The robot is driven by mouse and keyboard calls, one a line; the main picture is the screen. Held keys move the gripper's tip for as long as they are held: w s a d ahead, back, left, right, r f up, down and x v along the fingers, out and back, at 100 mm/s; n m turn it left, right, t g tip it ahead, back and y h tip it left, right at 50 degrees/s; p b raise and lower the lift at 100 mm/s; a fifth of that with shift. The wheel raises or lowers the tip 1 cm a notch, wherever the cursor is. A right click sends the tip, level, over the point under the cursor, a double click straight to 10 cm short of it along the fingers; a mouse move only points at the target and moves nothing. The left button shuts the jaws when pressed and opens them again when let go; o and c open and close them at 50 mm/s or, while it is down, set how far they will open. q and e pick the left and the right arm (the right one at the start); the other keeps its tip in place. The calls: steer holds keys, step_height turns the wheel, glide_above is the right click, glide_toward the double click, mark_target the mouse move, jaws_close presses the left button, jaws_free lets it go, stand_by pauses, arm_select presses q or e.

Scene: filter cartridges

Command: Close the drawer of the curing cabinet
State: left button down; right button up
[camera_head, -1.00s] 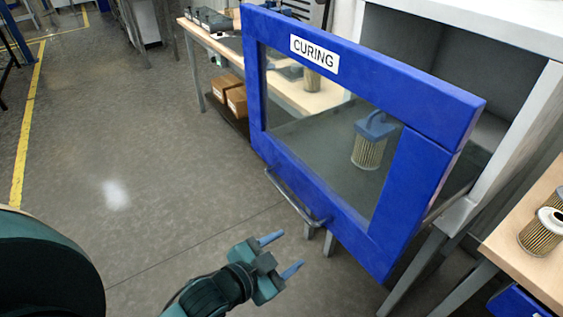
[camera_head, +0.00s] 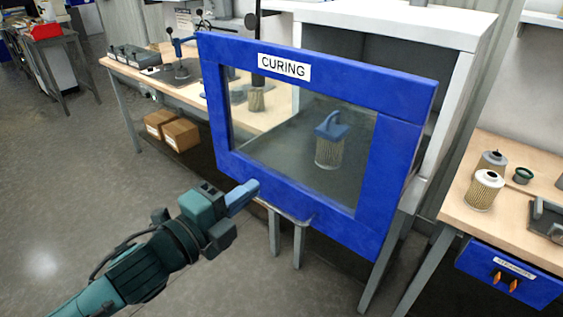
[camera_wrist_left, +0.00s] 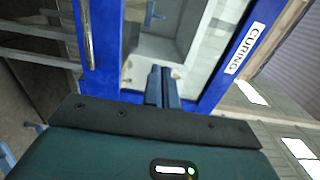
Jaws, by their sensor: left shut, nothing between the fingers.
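The curing cabinet (camera_head: 420,22) is a white box on grey legs. Its drawer has a blue framed front (camera_head: 405,95) with a clear window and a "CURING" label, and stands pulled out from the cabinet. A bar handle (camera_head: 295,217) runs along the front's lower edge, partly hidden by my gripper; it also shows in the left wrist view (camera_wrist_left: 86,35). A cartridge with a blue top (camera_head: 329,150) shows through the window. My left gripper (camera_head: 248,192) is shut and empty at the front's lower left, near the handle. I cannot tell whether it touches. My right gripper is out of view.
A wooden bench (camera_head: 125,72) with fixtures stands behind on the left, with cardboard boxes (camera_head: 180,134) beneath. At right, a wooden table (camera_head: 460,218) holds cartridges (camera_head: 484,190) above a blue drawer (camera_head: 510,278). Open floor (camera_head: 60,190) lies to the left.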

mark_target(294, 157)
arm_select(q)
steer(key=p+x, duration=0.1)
steer(key=x, duration=0.9)
steer(key=shift+p, duration=0.3)
steer(key=shift+w+d, duration=0.1)
